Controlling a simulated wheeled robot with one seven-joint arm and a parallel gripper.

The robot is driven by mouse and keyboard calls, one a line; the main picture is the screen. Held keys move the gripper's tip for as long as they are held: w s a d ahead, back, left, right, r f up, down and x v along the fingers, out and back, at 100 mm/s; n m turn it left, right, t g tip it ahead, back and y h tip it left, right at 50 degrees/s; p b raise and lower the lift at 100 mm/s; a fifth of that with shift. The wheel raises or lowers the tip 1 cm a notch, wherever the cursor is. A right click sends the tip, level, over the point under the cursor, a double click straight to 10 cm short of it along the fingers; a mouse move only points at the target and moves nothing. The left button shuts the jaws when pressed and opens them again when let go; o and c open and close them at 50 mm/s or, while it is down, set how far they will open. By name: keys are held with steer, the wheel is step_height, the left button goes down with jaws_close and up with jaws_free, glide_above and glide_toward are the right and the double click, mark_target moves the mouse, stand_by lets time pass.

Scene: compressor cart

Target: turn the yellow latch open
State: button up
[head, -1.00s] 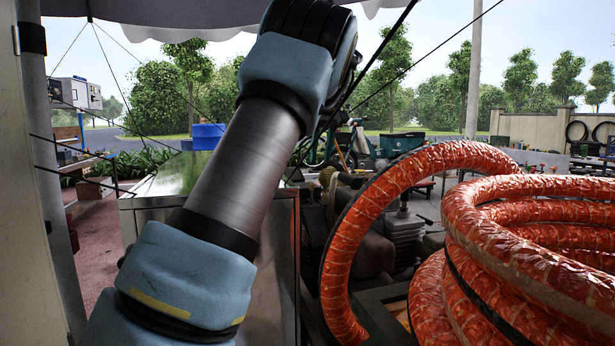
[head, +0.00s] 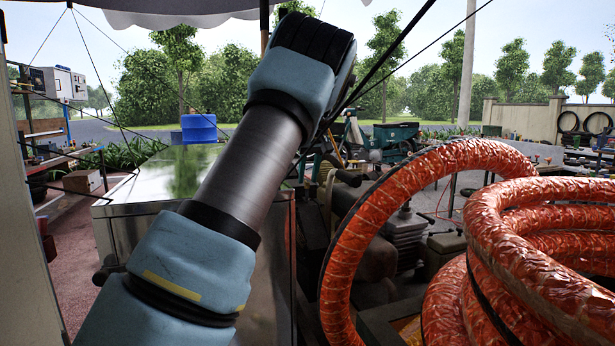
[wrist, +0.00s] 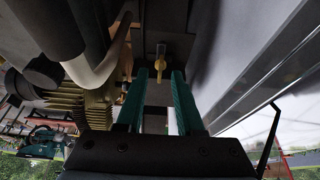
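The yellow latch (wrist: 160,62) shows in the wrist view as a small upright yellow piece with a paler top, set in a dark recess beside a grey panel. My gripper (wrist: 160,75) has two green fingers standing apart, with nothing held between them. The latch appears in the gap between the fingertips, seemingly a little beyond them; I cannot tell the exact distance. In the head view my arm covers the centre left, and neither the gripper nor the latch can be seen.
In the wrist view, a pale pipe (wrist: 100,68) and finned machinery (wrist: 70,98) lie left of the fingers, and a grey panel (wrist: 228,45) lies right. In the head view, an orange hose coil (head: 540,235) fills the right, beside a shiny metal cabinet (head: 120,230).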

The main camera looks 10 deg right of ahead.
steer(key=shift+w+f, duration=0.2)
steer(key=shift+f, duration=0.35)
jaws_close()
steer(key=shift+a, duration=0.1)
